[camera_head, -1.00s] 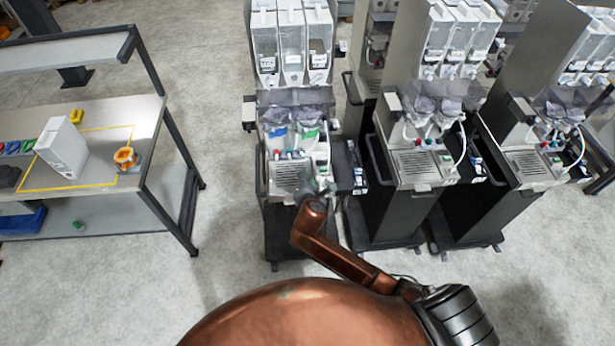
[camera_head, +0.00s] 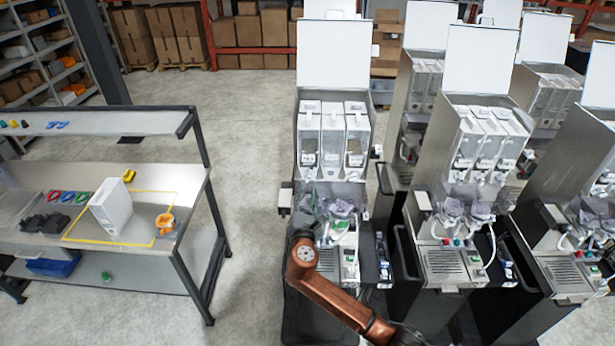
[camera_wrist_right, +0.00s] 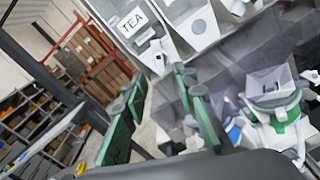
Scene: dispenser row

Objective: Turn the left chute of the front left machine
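The front left machine (camera_head: 310,178) stands right of the workbench, with three canisters (camera_head: 333,140) on top; one is labelled TEA (camera_wrist_right: 133,20) in the right wrist view. Below them are its chutes. A pale chute with a green collar (camera_head: 340,226) sits to the right; a chute with a green collar (camera_wrist_right: 275,102) also shows at right in the wrist view. My right gripper (camera_head: 307,207) is in front of the machine's left chute area and partly hides it. Its two green fingers (camera_wrist_right: 165,115) are apart with nothing seen held between them. My left gripper is out of view.
More machines (camera_head: 470,150) stand close on the right. A workbench (camera_head: 190,215) with a white container (camera_head: 111,206) and an orange object (camera_head: 165,223) is at left. Open floor (camera_head: 250,180) lies between bench and machine. A dark side holder (camera_head: 376,262) flanks the machine's right side.

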